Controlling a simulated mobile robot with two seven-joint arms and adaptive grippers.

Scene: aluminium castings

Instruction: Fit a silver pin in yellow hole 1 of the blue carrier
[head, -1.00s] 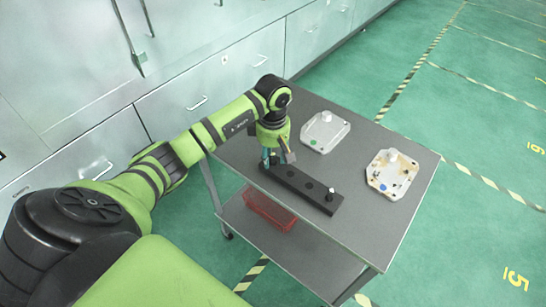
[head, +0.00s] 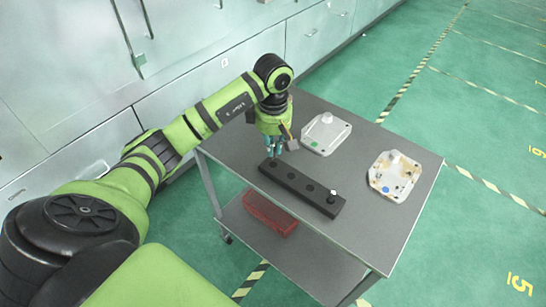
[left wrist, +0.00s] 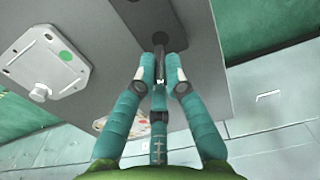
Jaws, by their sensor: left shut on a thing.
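The blue carrier (head: 379,171) is a pale casting with a blue dot and yellow-brown marks, lying at the right of the cart top. Which mark is hole 1 is too small to tell. My left gripper (head: 272,154) is above the left end of a black pin rack (head: 300,188), away from the carrier. In the left wrist view its teal fingers (left wrist: 160,82) are shut on a small silver pin (left wrist: 160,76), mostly hidden between them. A rack hole shows just beyond the fingertips. Another silver pin (head: 333,194) stands upright in the rack's right end. My right gripper is out of view.
A second pale casting with a green dot (head: 313,144) lies behind the rack; it also shows in the left wrist view (left wrist: 40,70). A red basket (head: 269,212) is on the cart's lower shelf. Grey cabinets stand behind. The cart top between rack and blue carrier is clear.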

